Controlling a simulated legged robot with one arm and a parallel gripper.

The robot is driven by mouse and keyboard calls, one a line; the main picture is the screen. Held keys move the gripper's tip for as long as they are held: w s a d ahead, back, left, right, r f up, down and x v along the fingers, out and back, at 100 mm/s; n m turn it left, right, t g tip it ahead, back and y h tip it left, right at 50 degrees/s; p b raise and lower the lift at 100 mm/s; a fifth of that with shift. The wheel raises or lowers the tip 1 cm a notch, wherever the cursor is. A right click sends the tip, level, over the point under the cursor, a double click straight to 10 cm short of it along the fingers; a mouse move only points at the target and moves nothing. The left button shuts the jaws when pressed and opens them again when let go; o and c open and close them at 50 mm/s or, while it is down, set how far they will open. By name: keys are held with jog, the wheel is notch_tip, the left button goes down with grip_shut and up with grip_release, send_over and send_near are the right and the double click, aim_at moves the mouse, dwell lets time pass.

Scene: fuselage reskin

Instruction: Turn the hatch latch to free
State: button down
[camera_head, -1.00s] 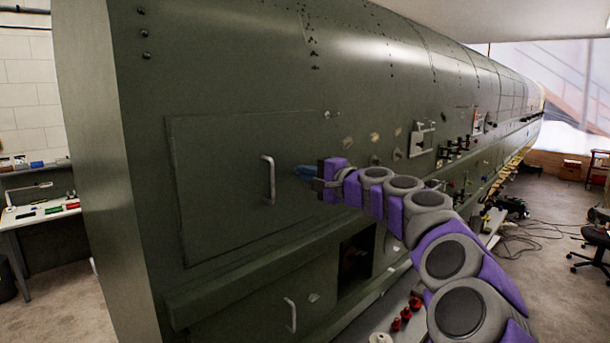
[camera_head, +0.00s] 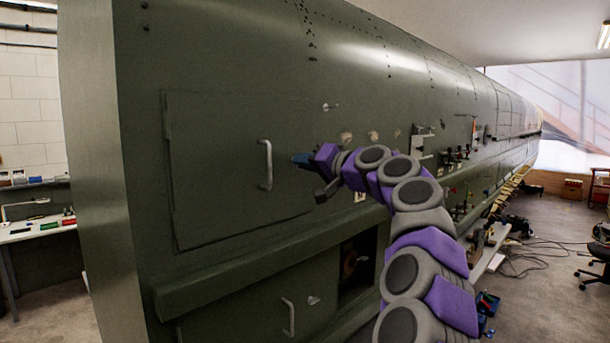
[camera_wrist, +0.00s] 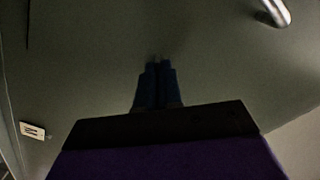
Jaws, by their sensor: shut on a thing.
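The upper hatch (camera_head: 215,190) is a flat green panel in the fuselage side, with a silver bar handle (camera_head: 265,165). My gripper (camera_head: 301,160) is at the right part of this hatch, right of the handle. Its blue fingers are shut on the hatch latch, which they almost wholly hide. In the wrist view the dark fingers (camera_wrist: 157,80) are close together against the green panel, with only a tiny bit of something at their tips. The handle also shows in the wrist view (camera_wrist: 273,12). The latch's angle cannot be read.
A small silver fitting (camera_head: 330,106) sits above the gripper. Below are a ledge, a lower panel with another handle (camera_head: 288,317) and a dark opening (camera_head: 357,265). A pale label plate (camera_wrist: 33,131) is near the hatch edge. Several fittings stick out further right along the fuselage.

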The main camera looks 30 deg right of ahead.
jog(key=shift+w+f+n+b, duration=0.1)
jog(key=shift+n+b, duration=0.35)
jog(key=shift+n, duration=1.8)
jog(key=shift+w+f+n+b, duration=0.1)
jog(key=shift+n+b, duration=0.35)
jog(key=shift+n, duration=1.8)
jog(key=c, duration=1.3)
grip_release()
jog(key=shift+d+r, duration=0.1)
jog(key=shift+d, duration=0.05)
jog(key=shift+s, duration=0.15)
jog(key=b+v, duration=0.2)
jog(key=v, duration=1.5)
